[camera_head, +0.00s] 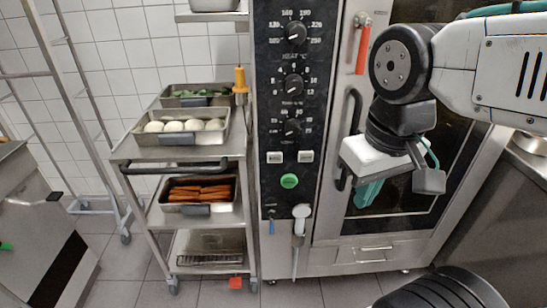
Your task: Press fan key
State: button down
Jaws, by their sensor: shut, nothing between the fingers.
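A black control panel (292,95) runs down the left side of the steel oven. Low on it are two small pale rectangular keys, a left key (275,157) and a right key (306,157). Their marks are too small to read, so I cannot tell which is the fan key. A round green button (289,181) sits below them. My gripper (367,194), with teal fingers, is to the right of the panel, in front of the oven door, lower than the keys and apart from them. Its fingers are shut and empty.
Three black dials, including the lowest dial (292,130), sit above the keys. A dark door handle (349,135) stands between panel and gripper. A white hand shower (301,215) hangs below the green button. A steel trolley (125,152) with food trays is at left.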

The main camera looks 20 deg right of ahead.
aim_at(273, 163)
jog(key=w+d+f+n+h, duration=0.1)
jog(key=w+d+f+h, duration=0.1)
jog(key=w+f+h, duration=0.35)
jog(key=w+d+f+n+h, duration=0.2)
jog(key=w+h, duration=0.1)
jog(key=w, duration=0.5)
jog(key=w+a+f+n+t, duration=0.6)
jog(key=w+a+f, duration=0.3)
jog(key=w+f, duration=0.1)
jog(key=shift+w+a+h, duration=0.35)
jog(key=shift+w+a, duration=0.05)
jog(key=shift+w, duration=0.15)
jog(key=shift+w, duration=0.1)
jog(key=shift+w+d, duration=0.45)
jog(key=shift+w, duration=0.9)
jog(key=shift+w+d, duration=0.5)
jog(key=shift+w, duration=0.9)
jog(key=shift+w+d, duration=0.45)
jog(key=shift+w, duration=0.9)
jog(key=shift+w+d, duration=0.15)
jog(key=shift+w, duration=0.25)
